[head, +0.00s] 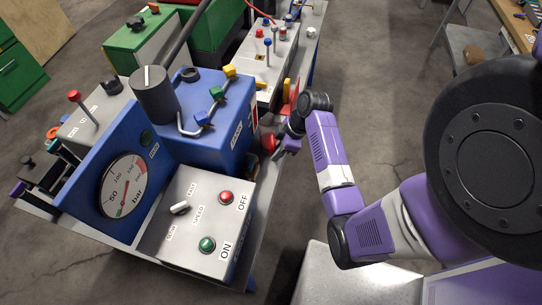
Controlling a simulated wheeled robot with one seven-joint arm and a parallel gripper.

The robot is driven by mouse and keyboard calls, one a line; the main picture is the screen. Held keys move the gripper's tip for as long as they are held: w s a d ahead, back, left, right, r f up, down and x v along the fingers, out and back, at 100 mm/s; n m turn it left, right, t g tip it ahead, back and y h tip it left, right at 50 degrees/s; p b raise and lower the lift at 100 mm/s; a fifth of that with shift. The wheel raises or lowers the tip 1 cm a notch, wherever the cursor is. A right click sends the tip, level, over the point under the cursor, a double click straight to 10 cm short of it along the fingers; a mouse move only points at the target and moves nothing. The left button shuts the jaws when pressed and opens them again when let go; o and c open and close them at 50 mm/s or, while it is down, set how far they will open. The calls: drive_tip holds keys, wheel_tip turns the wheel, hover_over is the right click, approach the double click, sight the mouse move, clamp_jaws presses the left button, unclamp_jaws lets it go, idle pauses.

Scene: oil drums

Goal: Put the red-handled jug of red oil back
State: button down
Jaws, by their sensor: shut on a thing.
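My gripper (285,141) is at the end of my purple and white arm, beside the right side of the blue machine. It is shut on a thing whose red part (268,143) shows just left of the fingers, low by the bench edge. This appears to be the red-handled jug. Most of it is hidden by the gripper and the blue machine, so its oil and tilt cannot be made out.
The blue machine (228,140) has a pressure gauge (123,186) and coloured taps. A grey control box (199,222) stands in front. Behind the gripper are a yellow and red piece (290,98) and a grey panel (275,50). Open floor (385,110) lies to the right.

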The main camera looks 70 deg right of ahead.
drive_tip(key=shift+f, duration=0.6)
drive_tip(key=shift+r, duration=0.15)
drive_tip(key=c, duration=1.4)
unclamp_jaws()
drive_tip(key=v, duration=1.2)
